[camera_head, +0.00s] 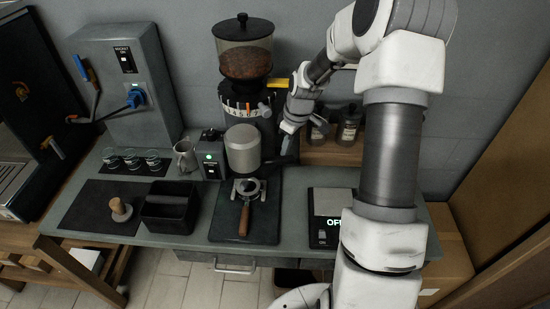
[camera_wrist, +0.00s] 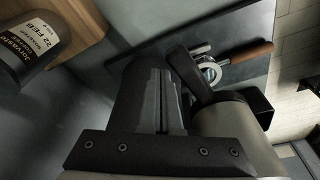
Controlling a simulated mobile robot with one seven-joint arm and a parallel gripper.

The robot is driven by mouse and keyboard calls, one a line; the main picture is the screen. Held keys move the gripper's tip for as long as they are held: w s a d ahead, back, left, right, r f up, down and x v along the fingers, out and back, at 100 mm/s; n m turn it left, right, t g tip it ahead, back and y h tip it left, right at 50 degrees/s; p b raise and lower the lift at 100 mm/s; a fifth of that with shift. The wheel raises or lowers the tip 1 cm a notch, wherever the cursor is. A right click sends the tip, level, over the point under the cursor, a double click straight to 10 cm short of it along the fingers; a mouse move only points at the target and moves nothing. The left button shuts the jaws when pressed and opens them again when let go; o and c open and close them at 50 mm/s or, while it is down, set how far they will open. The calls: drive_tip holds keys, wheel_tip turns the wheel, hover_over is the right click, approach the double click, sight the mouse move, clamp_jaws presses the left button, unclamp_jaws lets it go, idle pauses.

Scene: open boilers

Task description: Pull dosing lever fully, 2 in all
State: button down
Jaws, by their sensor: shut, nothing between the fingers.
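The coffee grinder has a bean hopper (camera_head: 244,62) on top and a silver doser cylinder (camera_head: 242,150) at its front. The doser also shows in the wrist view (camera_wrist: 232,130). A black bar that looks like the dosing lever (camera_wrist: 190,75) sticks out beside it. My gripper (camera_wrist: 152,85) is shut and empty, immediately left of that bar in the wrist view; I cannot tell whether they touch. In the head view my gripper (camera_head: 287,145) is right of the doser, its dark fingers hard to separate from the lever. A portafilter (camera_head: 246,198) with a wooden handle sits below the doser.
A black bin (camera_head: 170,207), a tamper (camera_head: 120,209) and several small glasses (camera_head: 132,161) stand left of the grinder. A scale (camera_head: 327,218) is at the right. Labelled jars (camera_head: 348,127) stand on a wooden shelf behind my gripper.

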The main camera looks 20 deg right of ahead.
sight(289, 158)
drive_tip(key=shift+s+a, duration=0.1)
drive_tip(key=shift+s, duration=1.6)
drive_tip(key=s, duration=0.1)
drive_tip(key=s+a, duration=0.1)
drive_tip(key=s, duration=0.1)
drive_tip(key=shift+a, duration=0.1)
